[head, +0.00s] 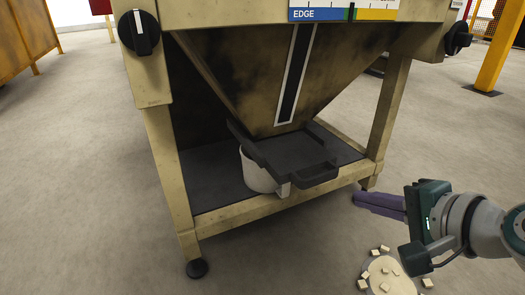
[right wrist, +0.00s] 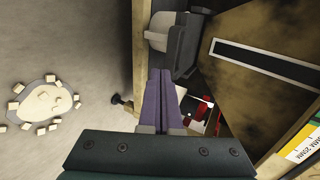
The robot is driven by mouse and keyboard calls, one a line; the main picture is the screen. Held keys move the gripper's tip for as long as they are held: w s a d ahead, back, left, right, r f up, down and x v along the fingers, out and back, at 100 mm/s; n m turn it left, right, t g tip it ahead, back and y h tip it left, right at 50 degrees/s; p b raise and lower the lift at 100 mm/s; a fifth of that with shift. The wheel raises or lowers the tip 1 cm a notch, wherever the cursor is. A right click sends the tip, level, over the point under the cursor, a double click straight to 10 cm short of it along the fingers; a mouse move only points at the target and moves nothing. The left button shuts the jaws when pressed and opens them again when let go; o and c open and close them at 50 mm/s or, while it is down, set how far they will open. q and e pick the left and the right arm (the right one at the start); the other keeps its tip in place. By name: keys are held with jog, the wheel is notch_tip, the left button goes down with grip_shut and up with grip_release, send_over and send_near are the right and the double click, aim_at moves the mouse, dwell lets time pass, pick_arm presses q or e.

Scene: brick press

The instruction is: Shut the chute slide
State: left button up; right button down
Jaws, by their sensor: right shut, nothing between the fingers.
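The chute slide (head: 295,152) is a dark flat plate under the mouth of the tan hopper (head: 255,90). It sticks out to the front, with a dark bar handle (head: 316,175) at its front edge. The handle side also shows dark in the right wrist view (right wrist: 184,48). A white bucket (head: 257,174) stands beneath the slide, partly hidden by it. My right gripper (head: 356,197) has purple fingers, shut and empty, to the right of the handle and apart from it. The fingers also show in the right wrist view (right wrist: 161,74). My left gripper is not in view.
The press frame has tan legs (head: 393,105) and a front lower rail (head: 270,200) around a dark shelf (head: 212,180). Black knobs (head: 139,33) sit at the upper corners. A pale spill with several small blocks (head: 390,275) lies on the floor at lower right. The floor in front is otherwise clear.

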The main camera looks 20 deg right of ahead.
aim_at(322, 181)
jog(key=b+x, duration=0.1)
jog(key=x, duration=0.1)
jog(key=r+b+x, duration=0.1)
jog(key=b+x, duration=0.1)
jog(key=x, duration=0.1)
jog(key=w+b+x, duration=0.1)
jog(key=x, duration=0.2)
jog(key=shift+w+r+b, duration=0.15)
jog(key=shift+r+b, duration=0.1)
jog(key=shift+b, duration=0.15)
